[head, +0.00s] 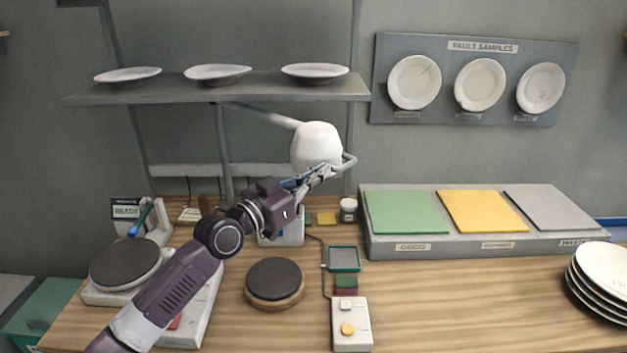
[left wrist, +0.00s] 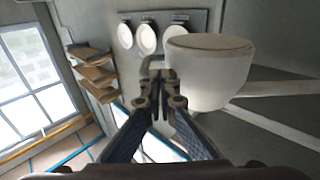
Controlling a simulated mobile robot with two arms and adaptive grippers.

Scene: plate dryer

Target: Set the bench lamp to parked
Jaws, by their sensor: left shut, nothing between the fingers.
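The bench lamp has a white rounded shade (head: 316,147) on a grey arm (head: 262,116) that comes out from under the wall shelf. A curved grey handle (head: 347,163) sticks out at the shade's right side. My left gripper (head: 328,172) is at the shade's lower edge near the handle, with its fingers shut and nothing held. In the left wrist view the shade (left wrist: 210,80) is close on the right of the fingertips (left wrist: 160,82), and the handle (left wrist: 150,64) shows just beyond them. I cannot tell if the fingers touch it. My right gripper is not in view.
A shelf (head: 220,88) with three plates hangs above. A fault samples board (head: 475,45) is on the wall. The sorting stand (head: 400,250) with coloured pads is at right, beside a plate stack (head: 600,280).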

